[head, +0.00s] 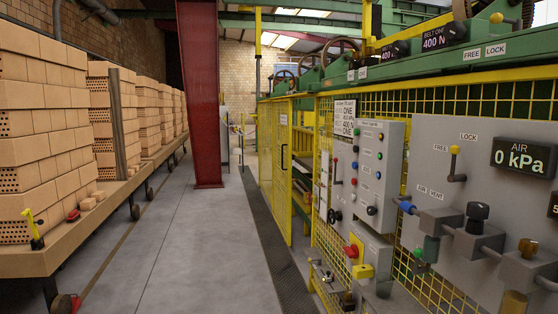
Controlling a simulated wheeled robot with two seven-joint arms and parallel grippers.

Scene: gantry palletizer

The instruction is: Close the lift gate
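A yellow-framed mesh gate (274,150) stands along the right side of the aisle, ahead of me. It has a dark upright handle (283,157) near its close edge. Between that edge and the nearer fence and control panels, a gap shows yellow and green machine parts, so the gate looks ajar. How far it stands open is hard to tell from this angle. No label on it is readable. Neither of my grippers is in the head view.
A grey control panel (366,165) with buttons and a pneumatic panel (455,215) reading 0 kPa stand close on the right. Brick stacks (45,120) on a long cart line the left. A red column (199,95) stands ahead. The grey floor (190,240) between is clear.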

